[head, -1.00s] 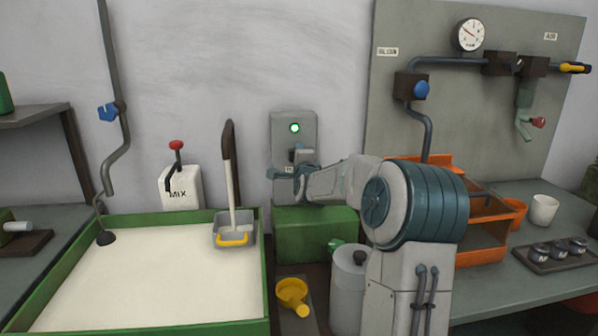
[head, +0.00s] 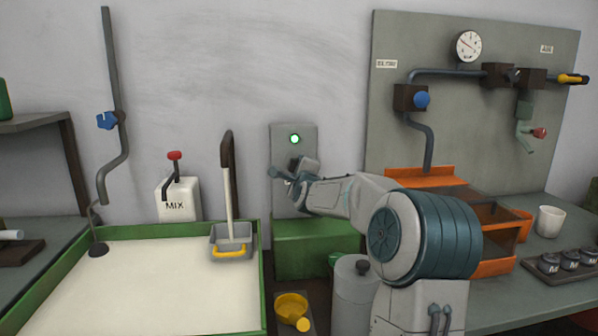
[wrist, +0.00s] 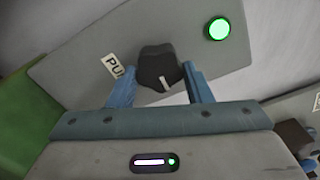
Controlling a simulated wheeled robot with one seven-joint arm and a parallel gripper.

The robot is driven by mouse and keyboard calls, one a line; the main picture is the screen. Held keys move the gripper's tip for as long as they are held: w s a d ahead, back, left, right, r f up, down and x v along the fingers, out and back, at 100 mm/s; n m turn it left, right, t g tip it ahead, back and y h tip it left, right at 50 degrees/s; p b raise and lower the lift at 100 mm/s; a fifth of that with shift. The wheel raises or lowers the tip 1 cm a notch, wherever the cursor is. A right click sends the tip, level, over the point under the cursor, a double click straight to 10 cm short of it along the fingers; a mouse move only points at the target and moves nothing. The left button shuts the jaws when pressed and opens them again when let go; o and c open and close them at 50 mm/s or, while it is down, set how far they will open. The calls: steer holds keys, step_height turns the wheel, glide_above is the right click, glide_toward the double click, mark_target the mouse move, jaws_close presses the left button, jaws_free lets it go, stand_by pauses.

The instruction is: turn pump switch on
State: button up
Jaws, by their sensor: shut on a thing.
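The pump switch is a black rotary knob (wrist: 160,66) with a white pointer line, on a grey panel (head: 309,138) on the wall. Beside it is a label of which "PU" can be read in the wrist view. A round green lamp (wrist: 219,29) on the panel is lit, and the lamp also shows in the head view (head: 295,139). My gripper (wrist: 160,80) is shut on the knob, with one blue-grey finger on each side. In the head view my gripper (head: 290,174) is in front of the panel and hides part of the knob.
A green box (head: 310,250) stands under the panel. A white MIX box (head: 176,205) with a red-tipped lever and a green-rimmed vat (head: 265,285) are at left. A pipe board (head: 460,130) and an orange crate (head: 493,268) are at right.

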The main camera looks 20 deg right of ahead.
steer(key=o, duration=1)
steer(key=v, duration=1.3)
steer(key=shift+s, duration=0.4)
steer(key=shift+a, duration=0.1)
